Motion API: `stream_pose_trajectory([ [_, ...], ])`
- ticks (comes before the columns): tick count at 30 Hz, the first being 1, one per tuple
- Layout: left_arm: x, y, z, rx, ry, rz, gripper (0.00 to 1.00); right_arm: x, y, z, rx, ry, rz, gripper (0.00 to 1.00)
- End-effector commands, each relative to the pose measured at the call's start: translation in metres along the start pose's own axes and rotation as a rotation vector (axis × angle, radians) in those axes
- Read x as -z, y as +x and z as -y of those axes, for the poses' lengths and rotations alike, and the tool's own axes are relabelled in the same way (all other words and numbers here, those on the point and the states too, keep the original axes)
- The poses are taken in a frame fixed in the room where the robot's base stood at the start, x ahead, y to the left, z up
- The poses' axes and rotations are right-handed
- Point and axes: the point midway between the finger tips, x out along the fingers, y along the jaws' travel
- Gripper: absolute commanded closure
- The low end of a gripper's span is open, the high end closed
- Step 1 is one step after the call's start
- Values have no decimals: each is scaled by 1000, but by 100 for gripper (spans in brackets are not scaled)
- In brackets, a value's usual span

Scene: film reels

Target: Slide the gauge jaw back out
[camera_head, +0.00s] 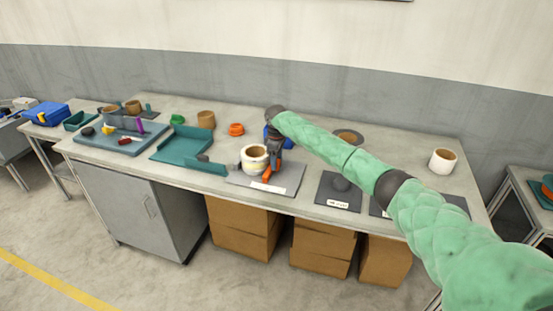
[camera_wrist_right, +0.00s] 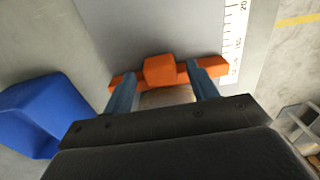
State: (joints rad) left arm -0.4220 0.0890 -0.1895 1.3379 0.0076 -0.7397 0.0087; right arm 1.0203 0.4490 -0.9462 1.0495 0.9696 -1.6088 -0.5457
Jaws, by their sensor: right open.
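The gauge is a grey plate (camera_head: 289,180) near the table's front edge, with a white ruled scale (camera_wrist_right: 237,42) along one side. Its orange jaw (camera_wrist_right: 165,70) is a bar with a raised block in the middle; it also shows in the head view (camera_head: 267,174). A cream reel (camera_head: 254,165) with a brown top stands on the plate, just left of my right gripper (camera_head: 271,166). In the wrist view, that gripper's blue fingers (camera_wrist_right: 160,72) are apart, one on each side of the jaw's block. Whether they touch it I cannot tell. My left gripper is out of view.
A blue object (camera_wrist_right: 42,112) lies beside the gauge. Teal trays (camera_head: 186,148) stand to the left, and dark labelled pads (camera_head: 338,201) to the right. A white roll (camera_head: 443,161) stands at the far right. Cardboard boxes (camera_head: 323,246) are under the table.

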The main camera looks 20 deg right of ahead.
Motion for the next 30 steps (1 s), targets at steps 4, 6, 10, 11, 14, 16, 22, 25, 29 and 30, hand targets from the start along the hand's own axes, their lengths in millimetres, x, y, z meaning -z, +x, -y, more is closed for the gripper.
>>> stream_pose_trajectory([
  [4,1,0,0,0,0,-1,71,0,0,0,0,0,0,56],
  [6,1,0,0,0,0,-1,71,0,0,0,0,0,0,69],
  [10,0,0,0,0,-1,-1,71,0,0,0,0,0,0,95],
  [11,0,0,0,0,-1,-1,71,0,0,0,0,0,0,100],
  [14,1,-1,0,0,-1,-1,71,0,-1,0,0,0,0,100],
  [16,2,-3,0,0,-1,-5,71,-4,-2,0,0,0,0,100],
  [22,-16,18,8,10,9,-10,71,-31,-4,0,1,2,-1,100],
  [25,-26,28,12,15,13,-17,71,-49,-3,0,1,2,0,100],
  [29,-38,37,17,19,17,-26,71,-69,-3,-1,0,2,0,100],
  [30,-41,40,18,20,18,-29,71,-74,-3,-1,-1,1,0,100],
])
